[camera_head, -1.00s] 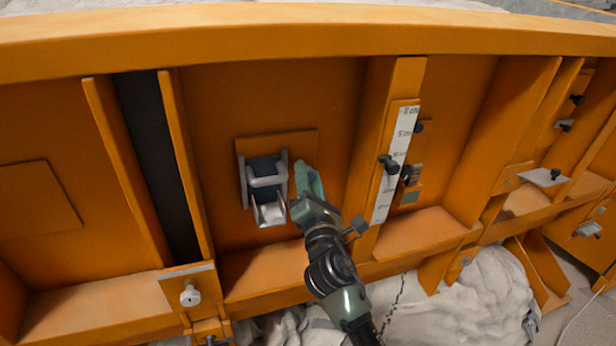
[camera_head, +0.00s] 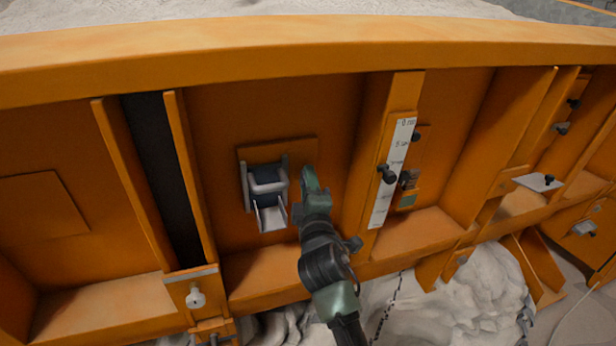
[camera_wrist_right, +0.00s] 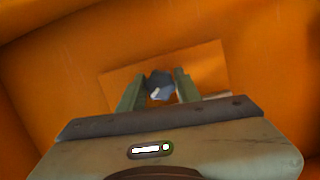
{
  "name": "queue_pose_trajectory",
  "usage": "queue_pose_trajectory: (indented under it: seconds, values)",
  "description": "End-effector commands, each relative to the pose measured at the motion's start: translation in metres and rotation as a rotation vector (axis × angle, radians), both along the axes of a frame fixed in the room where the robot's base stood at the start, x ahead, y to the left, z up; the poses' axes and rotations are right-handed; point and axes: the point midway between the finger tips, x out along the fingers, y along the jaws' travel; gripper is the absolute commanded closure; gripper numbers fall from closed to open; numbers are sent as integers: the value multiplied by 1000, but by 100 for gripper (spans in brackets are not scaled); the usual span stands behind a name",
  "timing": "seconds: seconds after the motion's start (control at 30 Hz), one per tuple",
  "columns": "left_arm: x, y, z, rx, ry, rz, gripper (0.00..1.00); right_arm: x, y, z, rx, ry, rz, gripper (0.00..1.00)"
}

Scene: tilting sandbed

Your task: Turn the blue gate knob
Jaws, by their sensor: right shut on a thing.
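The gate unit (camera_head: 265,190) sits on an orange plate in the middle of the wall, with grey side brackets, a dark blue rounded body and a small grey chute below. My right gripper (camera_head: 309,176) reaches up at its right side. In the right wrist view, a faceted blue knob (camera_wrist_right: 160,83) with a pale mark lies between the two green fingers of my right gripper (camera_wrist_right: 158,88), which are shut on it. In the head view the knob is hidden by the gripper. My left gripper is not in view.
An upright rib with a white scale (camera_head: 392,170) and a black clamp knob (camera_head: 387,173) stands right of my right arm. A dark vertical strip (camera_head: 165,180) lies to the left. An orange ledge (camera_head: 262,275) runs below the gate. Pale sand shows beneath.

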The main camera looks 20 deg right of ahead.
Motion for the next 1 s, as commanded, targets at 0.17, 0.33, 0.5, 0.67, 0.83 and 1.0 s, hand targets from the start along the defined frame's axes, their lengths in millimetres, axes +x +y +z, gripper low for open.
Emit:
queue_pose_trajectory:
  seconds: [0.17, 0.33, 0.5, 0.67, 0.83, 1.0]
  values:
    - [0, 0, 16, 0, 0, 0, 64, 0, 0, 1, 165, 12, 27, 100]
    - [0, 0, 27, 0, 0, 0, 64, 0, 0, 0, 300, 17, 51, 100]
    - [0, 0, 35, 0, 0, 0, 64, 0, 0, -1, 407, 20, 69, 100]
    - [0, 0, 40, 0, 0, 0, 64, 0, 0, -2, 476, 23, 82, 100]
    - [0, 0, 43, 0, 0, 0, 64, 0, 0, -3, 517, 24, 89, 100]
    - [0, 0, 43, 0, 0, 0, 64, 0, 0, -3, 534, 24, 92, 100]
